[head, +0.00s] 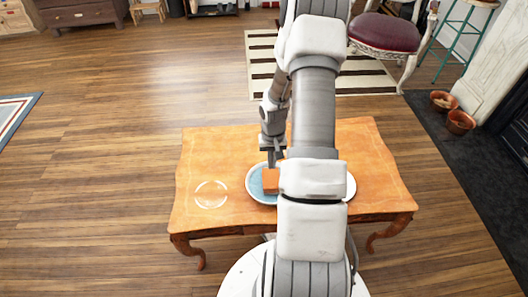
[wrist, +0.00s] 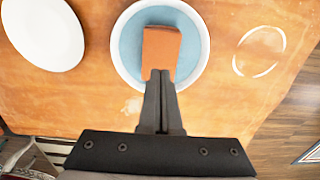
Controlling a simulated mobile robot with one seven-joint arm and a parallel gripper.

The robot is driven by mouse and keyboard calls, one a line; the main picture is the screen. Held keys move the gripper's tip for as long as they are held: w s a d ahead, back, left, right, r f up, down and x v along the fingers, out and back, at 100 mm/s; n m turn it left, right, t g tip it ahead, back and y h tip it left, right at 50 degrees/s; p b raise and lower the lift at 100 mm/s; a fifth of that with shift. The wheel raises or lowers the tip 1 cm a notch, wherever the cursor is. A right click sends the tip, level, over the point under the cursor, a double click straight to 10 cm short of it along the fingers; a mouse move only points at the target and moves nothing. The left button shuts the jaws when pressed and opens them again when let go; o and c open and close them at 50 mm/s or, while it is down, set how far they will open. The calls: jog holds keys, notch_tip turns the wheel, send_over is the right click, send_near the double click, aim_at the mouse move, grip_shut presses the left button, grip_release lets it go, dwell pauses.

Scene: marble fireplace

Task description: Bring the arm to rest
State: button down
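My gripper (head: 272,160) hangs over the wooden table (head: 225,150), its fingers pointing down. In the wrist view the two fingers of my gripper (wrist: 160,76) are pressed together with no gap between them. An orange-brown block (wrist: 161,48) lies in a blue dish with a white rim (wrist: 118,50). The fingertips overlap the block's near edge in the wrist view, and the block is wider than the fingers. In the head view the block (head: 270,181) is just below the fingertips; whether they touch cannot be told.
A white plate (wrist: 42,30) lies beside the dish; my arm hides most of it in the head view. A clear round dish (head: 211,194) lies on the table's left. A red-seated chair (head: 385,32) and terracotta pots (head: 460,121) stand beyond. Floor at left is open.

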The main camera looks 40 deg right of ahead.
jog(key=shift+r, duration=0.1)
jog(key=w+a+r+n+t+h, duration=0.1)
jog(key=a+r, duration=0.3)
jog(key=r, duration=0.5)
jog(key=w+a+r+n+t+p, duration=0.1)
jog(key=a+r, duration=0.4)
jog(key=r, duration=0.3)
jog(key=w+a+r+n+t+h, duration=0.15)
jog(key=a+r, duration=0.25)
jog(key=r, duration=0.5)
jog(key=s+a+r+n+t+y+b, duration=0.1)
jog(key=s+a+r, duration=0.45)
jog(key=s, duration=0.35)
jog(key=s+a+r+n+t+y, duration=0.1)
jog(key=s+a+r+n+y, duration=0.1)
jog(key=s+a+r, duration=0.55)
notch_tip(320, 180, up, 15)
jog(key=d+p, duration=0.2)
jog(key=p, duration=1.4)
jog(key=shift+s+d, duration=0.2)
jog(key=shift+s, duration=0.2)
jog(key=shift+f+h, duration=0.1)
jog(key=shift+h, duration=0.15)
